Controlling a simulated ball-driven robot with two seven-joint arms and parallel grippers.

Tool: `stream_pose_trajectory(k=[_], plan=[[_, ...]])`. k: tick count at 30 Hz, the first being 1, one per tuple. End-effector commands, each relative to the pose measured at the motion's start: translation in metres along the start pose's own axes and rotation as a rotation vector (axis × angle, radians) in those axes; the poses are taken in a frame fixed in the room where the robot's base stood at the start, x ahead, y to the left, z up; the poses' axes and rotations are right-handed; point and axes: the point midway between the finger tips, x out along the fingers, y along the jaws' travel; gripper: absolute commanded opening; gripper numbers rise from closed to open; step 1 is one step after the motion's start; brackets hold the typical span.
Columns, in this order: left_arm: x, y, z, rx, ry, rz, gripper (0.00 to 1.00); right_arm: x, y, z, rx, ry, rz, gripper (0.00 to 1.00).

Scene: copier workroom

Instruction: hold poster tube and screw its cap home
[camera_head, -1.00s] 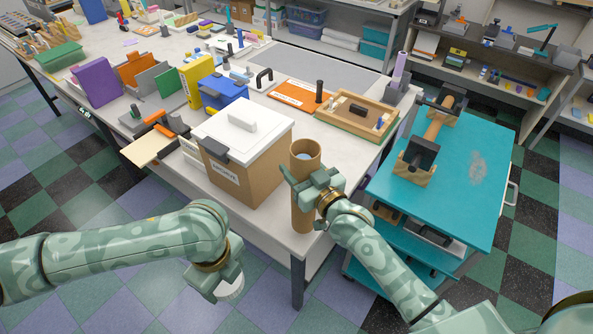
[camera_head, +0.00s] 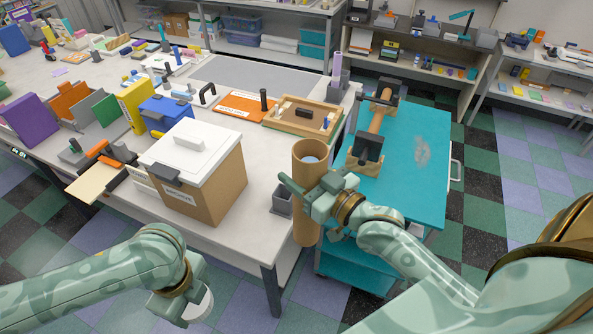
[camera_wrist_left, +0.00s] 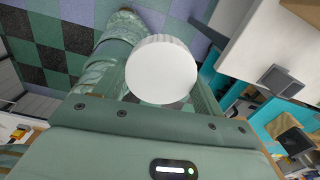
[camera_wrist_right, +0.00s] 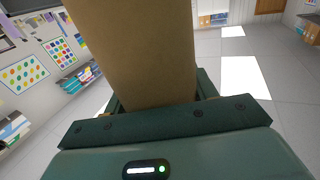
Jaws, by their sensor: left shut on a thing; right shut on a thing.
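The poster tube (camera_head: 308,225) is a brown cardboard cylinder, upright with its open top toward me. My right gripper (camera_head: 318,195) is shut around its middle; the tube also fills the middle of the right wrist view (camera_wrist_right: 135,50). The cap (camera_wrist_left: 162,70) is a white round disc with a ridged rim. My left gripper (camera_wrist_left: 165,92) is shut on it; in the head view the cap (camera_head: 199,306) shows low at the left gripper. The cap is well apart from the tube, lower and to its left.
A brown box with a white lid (camera_head: 190,147) stands on the white table left of the tube. A small grey holder (camera_head: 283,199) sits at the table edge behind the tube. A teal cart (camera_head: 415,175) stands to the right. Open floor lies in front of the table.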

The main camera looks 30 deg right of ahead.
Motion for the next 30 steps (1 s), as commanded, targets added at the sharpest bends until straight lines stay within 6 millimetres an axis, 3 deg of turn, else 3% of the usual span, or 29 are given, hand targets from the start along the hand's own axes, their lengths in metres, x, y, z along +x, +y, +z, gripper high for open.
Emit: stream_pose_trajectory(k=[5, 6, 10, 22, 26, 30], plan=[[0.0, 0.0, 0.0, 0.0, 0.0, 0.0, 0.48, 0.0, 0.0, -0.001, 0.0, 0.002, 0.0, 0.17], [0.0, 0.0, 0.0, 0.0, 0.0, 0.0, 0.48, 0.0, 0.0, -0.001, 0.0, 0.002, 0.0, 0.51], [0.0, 0.0, 0.0, 0.0, 0.0, 0.0, 0.48, 0.0, 0.0, -0.001, 0.0, 0.002, 0.0, 0.16], [0.0, 0.0, 0.0, -0.081, -0.001, 0.001, 0.48, 0.0, 0.0, 0.0, 0.0, 0.002, 0.0, 0.16], [-0.001, 0.003, -0.003, -0.307, -0.002, 0.002, 0.48, 0.0, 0.0, -0.001, 0.0, 0.002, 0.002, 0.16], [-0.005, 0.015, -0.016, -0.65, -0.004, 0.005, 0.48, 0.0, -0.003, -0.01, 0.0, 0.004, 0.007, 0.16]])
